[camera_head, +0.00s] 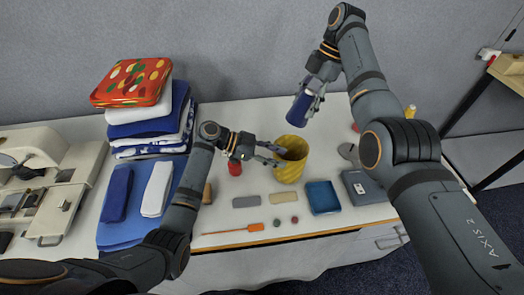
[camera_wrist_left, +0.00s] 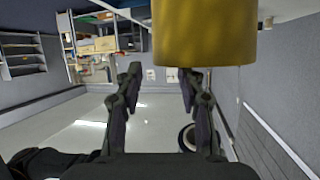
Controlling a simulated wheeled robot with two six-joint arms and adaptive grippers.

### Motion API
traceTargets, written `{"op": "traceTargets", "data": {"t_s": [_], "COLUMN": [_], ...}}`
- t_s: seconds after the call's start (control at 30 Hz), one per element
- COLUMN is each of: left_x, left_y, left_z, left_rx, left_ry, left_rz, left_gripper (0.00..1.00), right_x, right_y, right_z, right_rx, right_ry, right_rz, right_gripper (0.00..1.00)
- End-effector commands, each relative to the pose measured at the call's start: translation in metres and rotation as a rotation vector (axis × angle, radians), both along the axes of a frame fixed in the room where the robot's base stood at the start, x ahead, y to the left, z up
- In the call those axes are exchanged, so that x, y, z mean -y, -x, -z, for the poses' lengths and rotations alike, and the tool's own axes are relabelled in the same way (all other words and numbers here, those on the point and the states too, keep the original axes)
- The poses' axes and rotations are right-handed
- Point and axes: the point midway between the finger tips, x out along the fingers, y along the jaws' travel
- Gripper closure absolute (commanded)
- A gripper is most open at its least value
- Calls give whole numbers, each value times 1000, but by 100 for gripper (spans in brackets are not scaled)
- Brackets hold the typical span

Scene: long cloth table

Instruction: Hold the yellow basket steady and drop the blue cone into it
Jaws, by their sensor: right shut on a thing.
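The yellow basket (camera_head: 293,168) stands upright on the table, with its mouth facing up. My left gripper (camera_head: 278,154) is at the left side of the basket with its fingers apart. In the left wrist view, the left gripper (camera_wrist_left: 157,72) has an open gap between its fingers, and the yellow basket (camera_wrist_left: 205,32) is at the upper right, by the fingertips. I cannot tell whether they touch. My right gripper (camera_head: 314,92) is shut on the blue cone (camera_head: 300,109) and holds it in the air, behind and slightly right of the basket in the picture.
A red object (camera_head: 235,168) stands under my left wrist. A blue tray (camera_head: 322,197), a grey box (camera_head: 362,187), small blocks and an orange screwdriver (camera_head: 245,229) lie toward the front edge. Folded cloths (camera_head: 152,118) are stacked at left. The table behind the basket is clear.

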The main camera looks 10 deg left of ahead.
Motion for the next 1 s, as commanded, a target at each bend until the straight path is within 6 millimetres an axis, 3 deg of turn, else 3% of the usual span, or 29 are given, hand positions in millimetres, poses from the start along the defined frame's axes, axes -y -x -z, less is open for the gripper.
{"op": "traceTargets", "data": {"t_s": [0.1,0.3,0.63,0.9,1.0], "left_x": [22,43,47,47,47], "left_y": [-2,-5,-6,-6,-6], "left_z": [8,17,20,19,19], "left_rx": [0,1,1,1,1], "left_ry": [3,0,-2,-2,-2], "left_rz": [1,-1,-2,-1,-1], "left_gripper": [61,61,61,96,100], "right_x": [0,0,0,0,0], "right_y": [0,0,0,0,0], "right_z": [0,0,0,0,0], "right_rx": [1,1,1,1,1], "right_ry": [-1,-1,-1,-1,-1], "right_rz": [0,0,0,0,0], "right_gripper": [90,90,90,90,90]}}
